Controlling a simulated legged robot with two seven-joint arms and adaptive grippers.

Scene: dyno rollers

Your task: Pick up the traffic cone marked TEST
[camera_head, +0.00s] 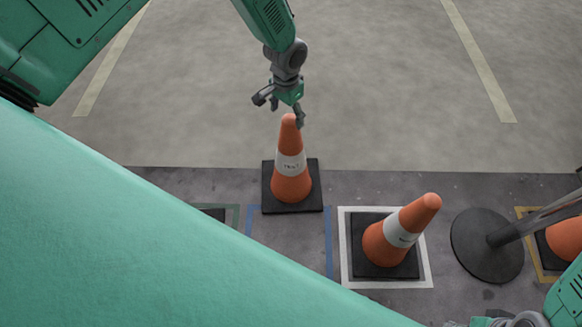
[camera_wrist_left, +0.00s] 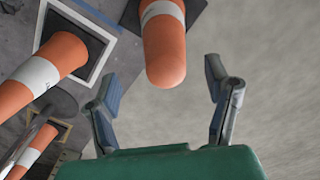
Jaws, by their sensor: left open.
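An orange traffic cone (camera_head: 289,185) with a white band stands upright on a black square base. The short dark word on its band looks like TEST but is small. My left gripper (camera_head: 280,108) is open and empty at this cone's tip, on its far side in the head view. In the left wrist view, the cone's rounded tip (camera_wrist_left: 165,62) shows in the gap between the open fingers (camera_wrist_left: 160,72); contact is not visible. My right gripper (camera_head: 465,323) is barely in view at the bottom edge, mostly cut off.
A second cone (camera_head: 400,232) on a black base leans right in the picture, inside a white square outline. A grey post on a round base (camera_head: 487,245) stands beside it. A third cone (camera_head: 566,238) is at the right edge. The floor beyond is clear.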

